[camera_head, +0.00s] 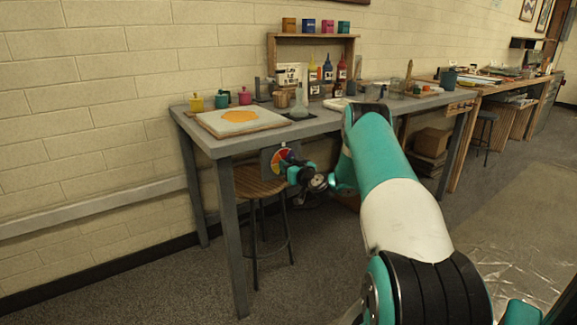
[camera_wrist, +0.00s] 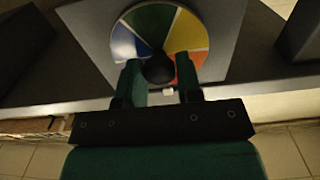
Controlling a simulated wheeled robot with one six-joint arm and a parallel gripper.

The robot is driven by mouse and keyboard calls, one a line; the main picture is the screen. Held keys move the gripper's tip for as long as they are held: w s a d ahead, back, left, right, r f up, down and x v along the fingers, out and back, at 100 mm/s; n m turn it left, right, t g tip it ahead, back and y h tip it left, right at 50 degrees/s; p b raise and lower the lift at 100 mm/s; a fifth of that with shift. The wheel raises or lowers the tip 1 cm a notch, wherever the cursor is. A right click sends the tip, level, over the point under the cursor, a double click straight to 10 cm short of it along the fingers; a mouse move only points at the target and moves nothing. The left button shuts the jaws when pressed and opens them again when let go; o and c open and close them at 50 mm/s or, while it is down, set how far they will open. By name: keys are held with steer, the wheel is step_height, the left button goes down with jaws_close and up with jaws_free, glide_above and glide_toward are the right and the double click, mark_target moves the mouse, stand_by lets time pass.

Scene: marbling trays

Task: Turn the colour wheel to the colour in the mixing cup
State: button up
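The colour wheel (camera_head: 281,158) is a disc of coloured wedges on a grey plate at the table's front edge. In the wrist view the wheel (camera_wrist: 153,22) shows green at the top, yellow and orange at the right, red at the lower right and blue at the left. A dark round knob (camera_wrist: 159,69) sits at its centre. My gripper (camera_head: 298,170) is at the wheel, and its green fingers (camera_wrist: 162,76) stand on either side of the knob. I cannot tell whether they touch it. A small brownish cup (camera_head: 281,101) stands on the table; its contents are hidden, and I cannot tell whether it is the mixing cup.
The grey table (camera_head: 215,143) carries a tray (camera_head: 265,126) with an orange patch. Yellow (camera_head: 196,104), teal (camera_head: 222,100) and magenta (camera_head: 245,97) pots stand behind it. A wooden stool (camera_head: 258,184) stands below the wheel. Floor at the right is open.

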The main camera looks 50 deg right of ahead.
steer(key=c, duration=0.4)
steer(key=shift+o, duration=0.2)
steer(key=shift+m, duration=0.3)
steer(key=m+b, duration=0.2)
steer(key=m, duration=0.9)
steer(key=shift+d+f, duration=0.1)
steer(key=shift+d, duration=0.05)
steer(key=shift+s, duration=0.1)
steer(key=o, duration=0.9)
